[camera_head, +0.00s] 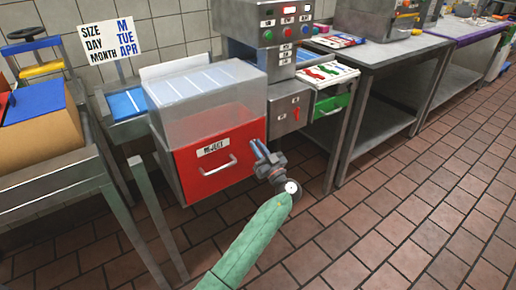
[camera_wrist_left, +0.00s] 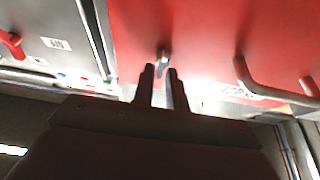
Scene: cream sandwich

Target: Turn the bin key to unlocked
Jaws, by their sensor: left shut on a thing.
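The red bin (camera_head: 205,178) has a white label, a metal pull handle and a clear cover (camera_head: 205,112) above it. My left gripper (camera_head: 260,150) is at the right edge of the bin's front. In the left wrist view the small metal bin key (camera_wrist_left: 163,57) sticks out of the red front between the fingertips of my left gripper (camera_wrist_left: 162,74). The gripper is shut on the key. The gripper hides the key in the head view, and I cannot tell which way it is turned. My right gripper is not in view.
The bin handle (camera_wrist_left: 275,93) is beside the gripper in the left wrist view. A steel table (camera_head: 375,52) is farther right. The tiled floor (camera_head: 400,220) in front is clear.

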